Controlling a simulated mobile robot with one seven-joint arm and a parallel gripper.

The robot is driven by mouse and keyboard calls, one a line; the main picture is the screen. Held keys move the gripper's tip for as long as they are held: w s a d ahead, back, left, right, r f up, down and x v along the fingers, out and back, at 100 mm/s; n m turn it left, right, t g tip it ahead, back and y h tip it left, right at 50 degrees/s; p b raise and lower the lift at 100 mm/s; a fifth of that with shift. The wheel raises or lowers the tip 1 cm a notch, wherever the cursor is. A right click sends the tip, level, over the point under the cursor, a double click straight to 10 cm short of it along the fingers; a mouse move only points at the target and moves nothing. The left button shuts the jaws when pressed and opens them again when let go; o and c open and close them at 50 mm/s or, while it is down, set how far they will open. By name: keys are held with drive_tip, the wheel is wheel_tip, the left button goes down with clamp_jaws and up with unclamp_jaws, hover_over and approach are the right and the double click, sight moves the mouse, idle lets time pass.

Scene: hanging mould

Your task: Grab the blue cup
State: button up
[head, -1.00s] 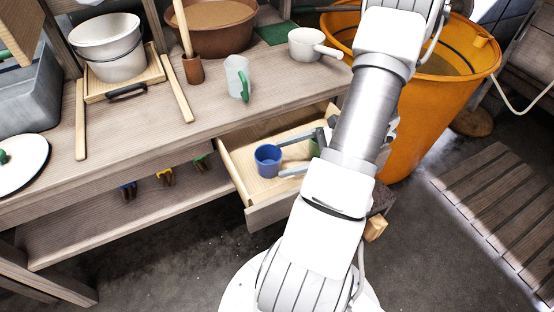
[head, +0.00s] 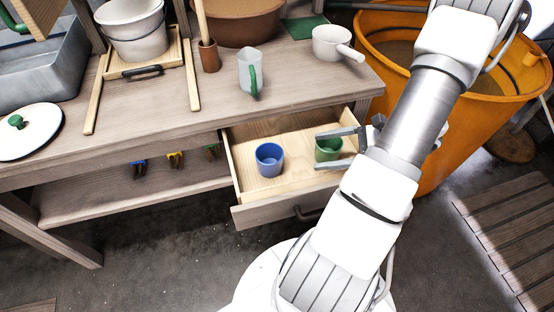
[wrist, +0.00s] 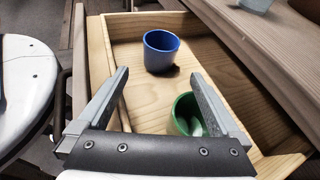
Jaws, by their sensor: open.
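The blue cup (head: 269,160) stands upright in the open wooden drawer (head: 290,190), left of my gripper (head: 318,151). My gripper is open and empty, its fingers pointing towards the blue cup with a gap between. In the wrist view the blue cup (wrist: 160,52) is just beyond the fingertips (wrist: 160,76), roughly centred between them. A green cup (head: 327,150) stands in the drawer by my fingers. In the wrist view the green cup (wrist: 186,116) is near the right finger, which partly hides it; I cannot tell whether they touch.
The workbench (head: 180,125) overhangs the drawer's back. It holds a clear jug with a green handle (head: 250,74), a white saucepan (head: 332,43) and a white bucket (head: 133,35). An orange tub (head: 440,165) stands at right. The drawer floor around the blue cup is bare.

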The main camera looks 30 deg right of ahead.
drive_tip(key=b, duration=0.3)
approach(263, 159)
drive_tip(key=a, duration=0.4)
drive_tip(key=shift+w+r, duration=0.3)
drive_tip(key=shift+r, duration=0.1)
drive_tip(key=shift+b+x, duration=1.35)
drive_tip(key=shift+x, duration=1.65)
drive_tip(key=shift+w+d, duration=0.1)
drive_tip(key=shift+c, duration=0.2)
drive_tip(key=c, duration=1.2)
